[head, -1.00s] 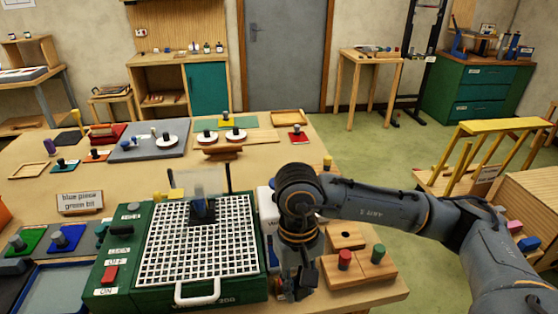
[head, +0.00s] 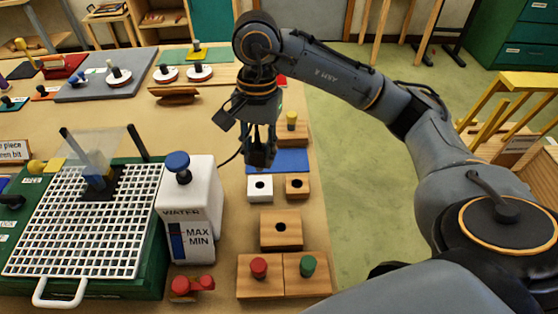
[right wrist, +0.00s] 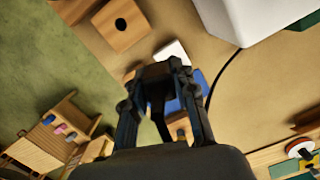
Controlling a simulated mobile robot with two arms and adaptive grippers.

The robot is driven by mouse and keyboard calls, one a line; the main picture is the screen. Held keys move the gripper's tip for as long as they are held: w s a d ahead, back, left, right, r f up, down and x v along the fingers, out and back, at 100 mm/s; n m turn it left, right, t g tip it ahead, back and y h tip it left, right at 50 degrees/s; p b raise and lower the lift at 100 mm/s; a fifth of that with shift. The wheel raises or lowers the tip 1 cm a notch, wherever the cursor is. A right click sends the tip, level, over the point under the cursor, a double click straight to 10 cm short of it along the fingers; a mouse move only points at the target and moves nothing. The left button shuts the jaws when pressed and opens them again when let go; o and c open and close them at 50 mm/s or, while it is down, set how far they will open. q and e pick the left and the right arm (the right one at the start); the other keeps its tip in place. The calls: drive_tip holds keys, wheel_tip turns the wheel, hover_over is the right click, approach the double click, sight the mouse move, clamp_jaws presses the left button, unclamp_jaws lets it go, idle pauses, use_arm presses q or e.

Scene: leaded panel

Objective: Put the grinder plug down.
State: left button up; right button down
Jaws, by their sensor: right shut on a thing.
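My right gripper (head: 258,148) points down, shut on the dark grinder plug (head: 261,158). The plug also shows between the fingers in the right wrist view (right wrist: 158,73). A thin black cord (head: 231,157) runs from near the plug toward the white water tank (head: 192,208); it shows too in the right wrist view (right wrist: 221,76). The plug appears in front of the blue mat (head: 290,161), just behind a white block with a hole (head: 260,195). I cannot tell whether it touches the mat. The green grinder (head: 151,265) with its white grid stands at left. My left gripper is not in view.
Wooden blocks with holes (head: 297,193) and (head: 281,240) stand near the white block. Blocks with a red knob (head: 259,268) and a green knob (head: 308,265) are in front. A yellow-knobbed block (head: 291,122) stands behind the mat. The table's right edge is close.

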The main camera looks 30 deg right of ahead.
drive_tip(key=shift+w+r+m, duration=0.2)
drive_tip(key=shift+w+m, duration=0.25)
drive_tip(key=shift+m, duration=0.15)
drive_tip(key=w+d+f+p, duration=0.1)
drive_tip(key=w+d+f, duration=0.1)
drive_tip(key=d, duration=0.1)
drive_tip(key=w+d+f+p, duration=0.1)
drive_tip(key=w+d+f, duration=0.2)
drive_tip(key=w+d+f+p, duration=0.2)
drive_tip(key=d+f, duration=0.1)
drive_tip(key=shift+w+d+f, duration=0.25)
drive_tip(key=shift+w+d, duration=0.05)
drive_tip(key=shift+w, duration=0.05)
drive_tip(key=shift+w+d+f, duration=0.1)
drive_tip(key=shift+d+f, duration=0.05)
drive_tip(key=shift+f, duration=0.1)
wheel_tip(320, 180, down, 3)
drive_tip(key=shift+w+d+r+p, duration=0.1)
drive_tip(key=shift+w+d+p, duration=0.05)
drive_tip(key=shift+p, duration=1)
drive_tip(key=shift+f, duration=0.35)
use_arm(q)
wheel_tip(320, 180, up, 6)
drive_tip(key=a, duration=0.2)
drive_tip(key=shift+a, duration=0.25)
use_arm(e)
drive_tip(key=shift+f, duration=0.1)
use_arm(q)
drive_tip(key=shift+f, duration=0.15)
